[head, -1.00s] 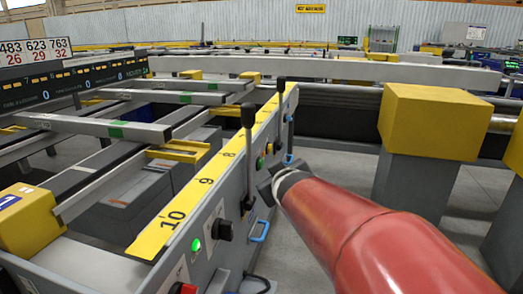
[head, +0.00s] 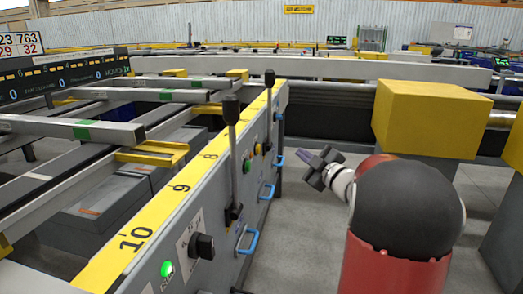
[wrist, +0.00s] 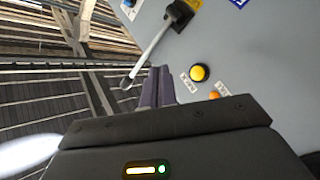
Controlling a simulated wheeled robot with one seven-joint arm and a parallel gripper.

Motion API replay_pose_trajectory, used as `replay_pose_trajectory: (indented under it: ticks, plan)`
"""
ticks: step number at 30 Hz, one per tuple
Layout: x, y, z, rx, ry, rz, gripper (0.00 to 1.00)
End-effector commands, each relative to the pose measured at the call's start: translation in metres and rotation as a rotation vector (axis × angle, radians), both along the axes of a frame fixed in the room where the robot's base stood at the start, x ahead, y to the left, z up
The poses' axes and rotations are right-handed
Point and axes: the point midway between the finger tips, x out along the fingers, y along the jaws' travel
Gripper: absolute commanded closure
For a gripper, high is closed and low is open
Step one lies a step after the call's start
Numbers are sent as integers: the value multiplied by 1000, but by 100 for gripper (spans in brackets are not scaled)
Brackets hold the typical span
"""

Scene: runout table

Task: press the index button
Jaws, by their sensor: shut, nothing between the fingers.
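The panel (head: 215,215) runs along the side of the table and carries buttons, a black knob and levers. In the head view it has a lit green button (head: 167,268) low down, and a green button (head: 247,165) and a yellow button (head: 258,149) farther along. The wrist view shows a yellow button (wrist: 200,73) and an orange button (wrist: 214,96), each beside a small label too small to read. I cannot tell which button is the index one. My gripper (head: 302,155) is shut and empty, apart from the panel. Its fingers (wrist: 156,82) point toward the panel in the wrist view.
A long lever (head: 233,150) and a second lever (head: 269,100) stand up from the panel, and one lever (wrist: 152,52) crosses near my fingers in the wrist view. Blue handles (head: 247,240) stick out below. A yellow-topped post (head: 430,118) stands to the right.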

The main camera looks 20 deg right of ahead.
Motion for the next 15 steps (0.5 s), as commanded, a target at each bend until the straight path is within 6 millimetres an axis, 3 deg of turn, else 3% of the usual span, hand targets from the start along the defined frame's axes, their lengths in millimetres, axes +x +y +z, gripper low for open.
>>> replay_pose_trajectory:
  ticks: [8, 15]
  plan:
    - [4, 7, 0, 0, -1, 2, 100]
    - [22, 33, 0, 0, -1, 3, 100]
